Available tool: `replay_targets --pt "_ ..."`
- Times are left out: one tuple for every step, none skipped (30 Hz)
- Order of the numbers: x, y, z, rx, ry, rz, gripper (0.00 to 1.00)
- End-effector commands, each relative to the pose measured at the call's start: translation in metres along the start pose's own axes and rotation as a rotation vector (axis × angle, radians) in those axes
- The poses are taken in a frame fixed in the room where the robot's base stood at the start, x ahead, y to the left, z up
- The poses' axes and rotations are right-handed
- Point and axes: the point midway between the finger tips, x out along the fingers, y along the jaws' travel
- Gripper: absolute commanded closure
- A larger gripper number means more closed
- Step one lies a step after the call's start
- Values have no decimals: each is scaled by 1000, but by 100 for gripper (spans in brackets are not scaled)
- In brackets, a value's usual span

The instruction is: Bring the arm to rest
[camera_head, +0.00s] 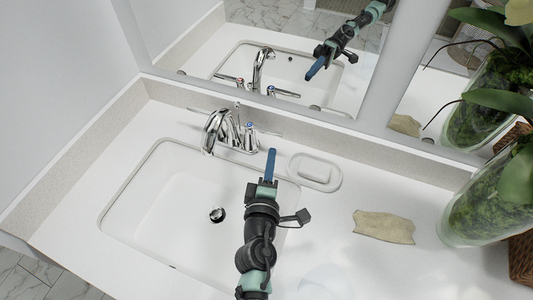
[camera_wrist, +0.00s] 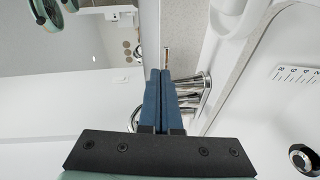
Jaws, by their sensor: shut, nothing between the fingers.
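My gripper (camera_head: 270,165) is shut and empty, its blue fingers pressed together. In the head view it hangs over the right part of the sink, with its tips near the back rim, just right of the faucet and left of the soap dish. My arm reaches in from the bottom of that view. In the wrist view the closed fingers (camera_wrist: 159,95) point toward the mirror and wall, with the chrome faucet (camera_wrist: 192,92) just right of them.
The white sink (camera_head: 150,205) has a chrome faucet (camera_head: 215,130) behind it. A white soap dish (camera_head: 314,172) and a beige cloth (camera_head: 384,226) lie on the counter. A glass planter (camera_head: 480,210) stands at the right. The mirror (camera_head: 300,40) rises behind. The front right counter looks clear.

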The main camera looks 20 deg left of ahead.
Motion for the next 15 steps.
replay_targets --pt "-12 2 9 -1 -5 -4 100" --pt "-18 2 12 -2 -5 -4 100" --pt "-25 2 17 -2 -4 -4 100" --pt "-31 3 20 -2 -3 -4 100" --pt "-36 3 23 -2 -3 -4 100" --pt "-42 3 27 -1 -3 -4 100" --pt "-46 3 30 -1 -2 -5 100" --pt "-50 4 32 -1 -2 -4 100" --pt "-55 4 35 -1 -1 -4 100" --pt "-58 4 37 -1 -1 -3 100" --pt "-61 4 39 -1 -1 -3 100" --pt "-64 5 41 -1 -1 -4 100" --pt "-66 5 42 0 -1 -3 100" --pt "-68 5 43 0 -1 -3 100" --pt "-69 6 44 0 -1 -3 100"
